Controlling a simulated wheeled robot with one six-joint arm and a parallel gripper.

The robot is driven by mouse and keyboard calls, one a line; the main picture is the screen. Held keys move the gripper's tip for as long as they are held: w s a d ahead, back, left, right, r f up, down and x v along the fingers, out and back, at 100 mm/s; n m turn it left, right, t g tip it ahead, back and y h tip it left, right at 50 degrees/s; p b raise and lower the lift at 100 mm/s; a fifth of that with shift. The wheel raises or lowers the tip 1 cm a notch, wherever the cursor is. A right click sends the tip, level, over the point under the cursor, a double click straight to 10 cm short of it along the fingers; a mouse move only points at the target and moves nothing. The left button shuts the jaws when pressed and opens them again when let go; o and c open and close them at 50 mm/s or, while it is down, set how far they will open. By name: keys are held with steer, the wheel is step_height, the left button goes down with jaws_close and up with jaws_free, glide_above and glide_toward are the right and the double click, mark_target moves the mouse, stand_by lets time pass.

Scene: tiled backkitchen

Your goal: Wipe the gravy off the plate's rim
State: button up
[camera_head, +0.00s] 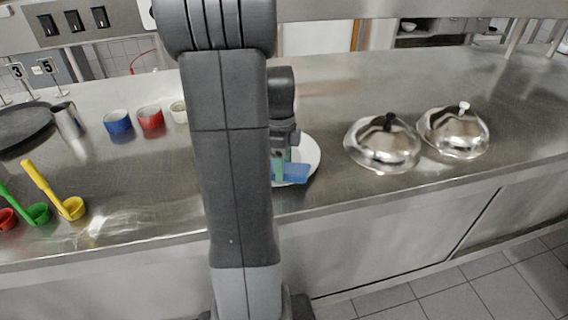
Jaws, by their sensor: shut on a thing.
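A white plate (312,152) lies on the steel counter, its left part hidden behind my arm. My gripper (283,158) is over the plate, partly covered by my arm, and is shut on a blue cloth (295,174). The cloth is at the plate's near side, by the rim; I cannot tell whether it touches. A small greenish patch shows beside the cloth, too small to make out. No gravy can be made out on the visible part of the plate.
Two shiny domed lids (384,150) (456,136) stand right of the plate. Blue (118,122), red (150,118) and cream (179,111) cups stand at the back left. Green (38,213) and yellow (72,208) ladles lie front left. The counter's far right is clear.

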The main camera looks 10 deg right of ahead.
steer(key=shift+w+r+p, duration=0.2)
steer(key=shift+r+p, duration=0.65)
steer(key=shift+r, duration=0.1)
steer(key=shift+w+r+p, duration=0.2)
steer(key=shift+r+p, duration=0.6)
steer(key=shift+r, duration=0.2)
steer(key=shift+w+r+p, duration=0.2)
steer(key=shift+r+p, duration=0.65)
steer(key=shift+r, duration=0.1)
steer(key=r+p, duration=0.1)
steer(key=r, duration=0.1)
steer(key=r+p, duration=0.1)
steer(key=shift+w+a+p, duration=0.1)
steer(key=shift+w+p, duration=0.15)
steer(key=shift+p, duration=0.05)
steer(key=shift+f, duration=0.15)
steer(key=shift+s+f+t+b, duration=0.3)
steer(key=shift+s+f+b, duration=0.1)
steer(key=shift+b, duration=0.65)
steer(key=shift+s+f+t+b, duration=0.55)
steer(key=shift+s+t+b, duration=0.2)
steer(key=shift+b, duration=0.65)
